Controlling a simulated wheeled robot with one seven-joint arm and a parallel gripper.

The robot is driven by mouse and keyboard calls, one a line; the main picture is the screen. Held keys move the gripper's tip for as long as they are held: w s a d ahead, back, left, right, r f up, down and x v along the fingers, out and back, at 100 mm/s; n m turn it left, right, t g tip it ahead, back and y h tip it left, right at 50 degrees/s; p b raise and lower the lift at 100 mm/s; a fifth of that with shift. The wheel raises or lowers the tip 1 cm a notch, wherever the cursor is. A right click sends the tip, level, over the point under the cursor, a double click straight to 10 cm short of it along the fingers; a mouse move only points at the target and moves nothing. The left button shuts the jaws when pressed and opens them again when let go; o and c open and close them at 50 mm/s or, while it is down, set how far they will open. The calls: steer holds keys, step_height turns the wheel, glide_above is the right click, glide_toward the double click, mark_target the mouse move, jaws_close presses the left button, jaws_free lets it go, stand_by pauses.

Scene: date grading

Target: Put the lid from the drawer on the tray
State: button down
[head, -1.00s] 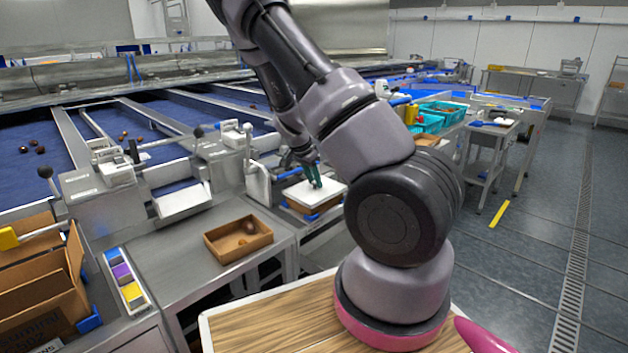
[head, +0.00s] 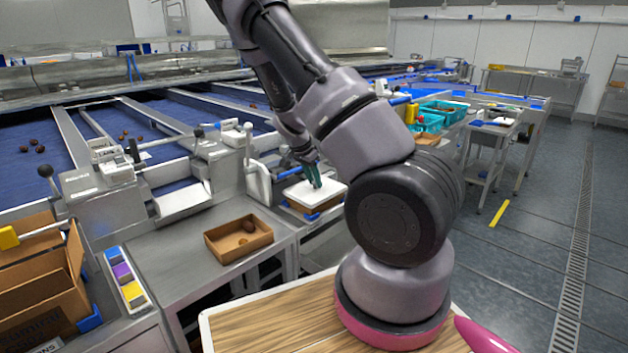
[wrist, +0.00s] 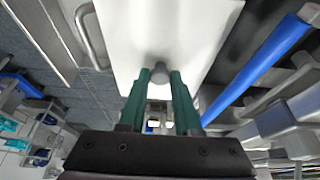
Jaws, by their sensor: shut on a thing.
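The lid (head: 328,193) is a flat white plate with a small grey knob. In the wrist view the lid (wrist: 135,40) fills the upper middle, with its knob (wrist: 160,73) between the fingertips. My gripper (head: 313,182), with green fingers, is shut on the knob; the fingers also show in the wrist view (wrist: 157,82). The lid looks level, directly over a brown tray (head: 297,207) whose front edge shows beneath it. I cannot tell whether lid and tray touch. The tray's inside is hidden.
A second, open brown tray (head: 222,257) with a date in it stands on the steel bench to the left. Blue belts (head: 35,160) carry dates behind. A cardboard box (head: 40,300) is at far left. My arm hides the area right of the lid.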

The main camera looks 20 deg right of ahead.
steer(key=shift+f, duration=0.6)
stand_by(0.4)
steer(key=shift+c, duration=0.6)
jaws_free()
steer(key=shift+r, duration=3.5)
